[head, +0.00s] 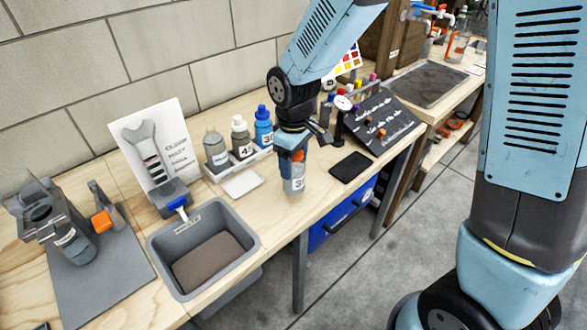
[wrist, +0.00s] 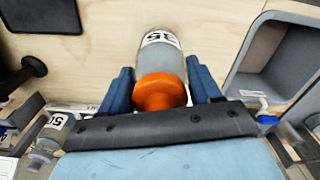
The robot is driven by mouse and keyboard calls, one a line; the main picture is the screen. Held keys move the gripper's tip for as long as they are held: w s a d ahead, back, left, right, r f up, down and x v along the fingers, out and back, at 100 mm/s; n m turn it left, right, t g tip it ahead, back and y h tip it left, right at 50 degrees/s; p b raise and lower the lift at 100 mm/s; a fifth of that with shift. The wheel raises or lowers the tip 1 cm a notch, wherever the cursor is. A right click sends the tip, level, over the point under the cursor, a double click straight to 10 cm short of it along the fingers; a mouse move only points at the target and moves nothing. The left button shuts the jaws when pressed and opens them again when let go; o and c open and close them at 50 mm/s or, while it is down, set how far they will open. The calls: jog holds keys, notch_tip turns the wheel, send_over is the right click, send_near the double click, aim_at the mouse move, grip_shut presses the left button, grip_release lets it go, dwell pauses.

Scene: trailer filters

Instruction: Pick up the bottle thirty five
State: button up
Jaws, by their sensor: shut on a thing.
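The bottle thirty five (head: 294,184) is a grey, translucent bottle with an orange cap and a white label. In the wrist view the bottle (wrist: 162,58) shows the number 35, upside down. My gripper (head: 291,157) is above it in the head view, with its fingers around the cap end. In the wrist view my gripper's blue fingers (wrist: 159,88) are on either side of the orange cap, shut on the bottle. The bottle is roughly upright at the front of the wooden workbench (head: 262,206). I cannot tell whether its base touches the bench.
A rack (head: 228,169) behind holds a grey bottle (head: 215,148), a white-capped bottle (head: 242,139) and a blue bottle (head: 264,127). A grey bin (head: 254,250) stands left. A black pad (head: 350,167) and a tilted black panel (head: 384,122) are right.

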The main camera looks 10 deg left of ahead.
jog(key=s+d+r, duration=0.4)
jog(key=s+r, duration=0.6)
jog(key=s, duration=0.3)
jog(key=shift+s+r, duration=0.2)
jog(key=shift+r, duration=0.05)
